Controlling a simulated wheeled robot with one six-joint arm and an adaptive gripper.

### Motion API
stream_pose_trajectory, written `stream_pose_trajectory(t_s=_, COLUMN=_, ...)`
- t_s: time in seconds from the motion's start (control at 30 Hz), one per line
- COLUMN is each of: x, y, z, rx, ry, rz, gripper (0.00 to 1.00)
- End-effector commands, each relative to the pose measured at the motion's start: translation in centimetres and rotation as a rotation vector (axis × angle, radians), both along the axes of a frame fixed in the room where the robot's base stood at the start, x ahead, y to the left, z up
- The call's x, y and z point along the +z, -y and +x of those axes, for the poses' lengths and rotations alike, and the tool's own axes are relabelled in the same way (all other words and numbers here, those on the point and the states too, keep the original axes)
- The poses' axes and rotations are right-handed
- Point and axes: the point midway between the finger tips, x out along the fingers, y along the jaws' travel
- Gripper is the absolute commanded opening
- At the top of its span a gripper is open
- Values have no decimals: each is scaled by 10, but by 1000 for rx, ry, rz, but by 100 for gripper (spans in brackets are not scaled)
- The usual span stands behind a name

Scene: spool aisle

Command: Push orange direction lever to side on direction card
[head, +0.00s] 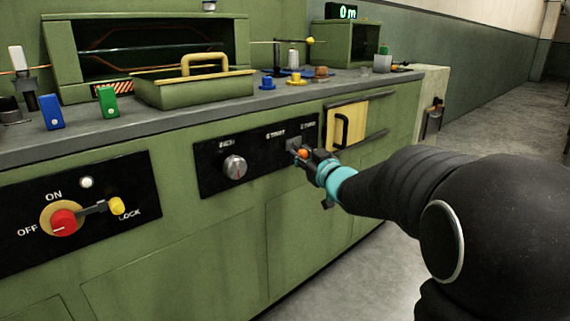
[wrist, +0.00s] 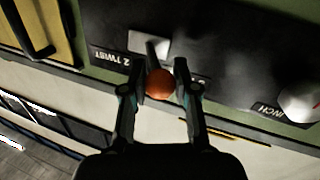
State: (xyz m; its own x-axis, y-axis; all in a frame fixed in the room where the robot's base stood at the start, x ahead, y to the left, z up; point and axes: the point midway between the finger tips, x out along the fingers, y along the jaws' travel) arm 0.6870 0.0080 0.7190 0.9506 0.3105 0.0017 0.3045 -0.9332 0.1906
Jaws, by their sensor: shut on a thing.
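The orange ball knob of the direction lever (wrist: 160,84) sits between the two fingers of my gripper (wrist: 160,80) in the wrist view. It also shows in the head view as a small orange spot (head: 303,153) at my gripper (head: 303,157). My gripper is shut on the knob. The lever's grey shaft (wrist: 157,49) runs from the knob to a grey plate (wrist: 138,42) on the black direction card (wrist: 205,50). Another label is partly hidden by a finger. In the head view my gripper covers part of the card.
A silver knob (head: 235,167) labelled INCH is left of the lever on the same black panel. A yellow door with a black handle (head: 342,128) is to the right. Further left is a red switch (head: 63,222) with a yellow-tipped lock lever (head: 116,206).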

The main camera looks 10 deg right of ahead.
Motion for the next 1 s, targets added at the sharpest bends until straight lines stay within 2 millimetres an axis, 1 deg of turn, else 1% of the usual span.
stream_pose_trajectory(t_s=0.27, x=1, y=0, z=-1, rx=-2, ry=-1, rz=-1, gripper=0)
stream_pose_trajectory(t_s=0.3, x=0, y=0, z=-1, rx=-1, ry=-1, rz=-1, gripper=34)
stream_pose_trajectory(t_s=0.4, x=0, y=0, z=-1, rx=-1, ry=-1, rz=-1, gripper=55)
stream_pose_trajectory(t_s=0.67, x=0, y=-1, z=-1, rx=1, ry=-2, rz=-1, gripper=55)
stream_pose_trajectory(t_s=0.77, x=0, y=0, z=-4, rx=1, ry=-1, rz=-1, gripper=55)
stream_pose_trajectory(t_s=0.87, x=1, y=3, z=-13, rx=-1, ry=0, rz=-1, gripper=55)
stream_pose_trajectory(t_s=1.0, x=1, y=11, z=-36, rx=-2, ry=0, rz=-1, gripper=55)
